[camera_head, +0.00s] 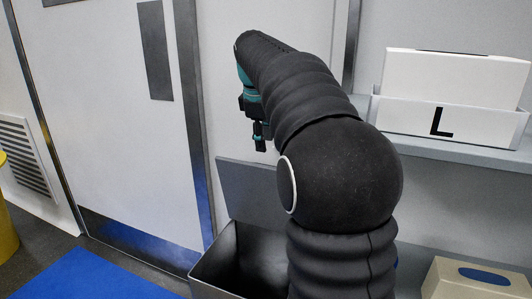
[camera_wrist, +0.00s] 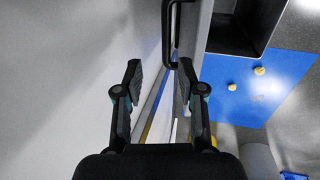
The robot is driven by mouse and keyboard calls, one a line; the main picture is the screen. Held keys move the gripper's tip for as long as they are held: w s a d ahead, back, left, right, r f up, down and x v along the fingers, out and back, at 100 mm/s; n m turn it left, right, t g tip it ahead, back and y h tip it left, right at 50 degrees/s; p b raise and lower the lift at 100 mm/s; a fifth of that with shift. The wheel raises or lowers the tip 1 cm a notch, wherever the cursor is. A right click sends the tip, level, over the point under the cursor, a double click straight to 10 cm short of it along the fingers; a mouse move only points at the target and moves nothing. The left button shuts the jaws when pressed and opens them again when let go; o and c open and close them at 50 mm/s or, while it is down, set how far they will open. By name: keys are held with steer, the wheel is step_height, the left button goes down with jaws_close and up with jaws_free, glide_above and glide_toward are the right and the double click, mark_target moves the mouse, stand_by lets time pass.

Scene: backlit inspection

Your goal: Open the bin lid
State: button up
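The bin (camera_head: 213,262) stands open at the lower middle of the head view, with its dark inside showing. Its grey lid (camera_head: 250,190) stands raised at the bin's back edge, partly hidden by my arm. In the wrist view the lid (camera_wrist: 199,30) is seen nearly edge-on, with a black bar handle (camera_wrist: 167,40) on its left face. The open bin (camera_wrist: 243,22) lies to its right. My gripper (camera_wrist: 160,66) is open, its fingers apart with nothing held between them. The handle is ahead of the fingertips. In the head view my gripper (camera_head: 259,138) hangs above the lid.
A shelf (camera_head: 455,151) at the right bears a white box marked L (camera_head: 450,117). A tissue box (camera_head: 475,280) is below. A blue mat (camera_head: 85,275) lies left of the bin, before a door (camera_head: 125,130). Small yellowish objects (camera_wrist: 259,71) rest on the mat.

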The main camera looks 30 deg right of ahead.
steer(key=v, duration=0.4)
steer(key=shift+r, duration=0.35)
steer(key=shift+s, duration=0.1)
steer(key=s+a+f+m+t+y, duration=0.1)
steer(key=s+a+f, duration=0.2)
steer(key=s+a, duration=0.35)
steer(key=s+a+f+m+t, duration=0.1)
steer(key=s+a+f+m, duration=0.15)
steer(key=s, duration=0.65)
steer(key=s+a+f+m, duration=0.2)
steer(key=s+f, duration=0.4)
steer(key=f, duration=0.1)
steer(key=s+a+f+m+t+y, duration=0.1)
steer(key=s+a+f+m, duration=0.1)
steer(key=s+f, duration=0.4)
step_height(320, 180, down, 2)
steer(key=shift+a+f+m+t, duration=0.1)
steer(key=shift+a+m+t, duration=0.2)
steer(key=shift+m, duration=0.25)
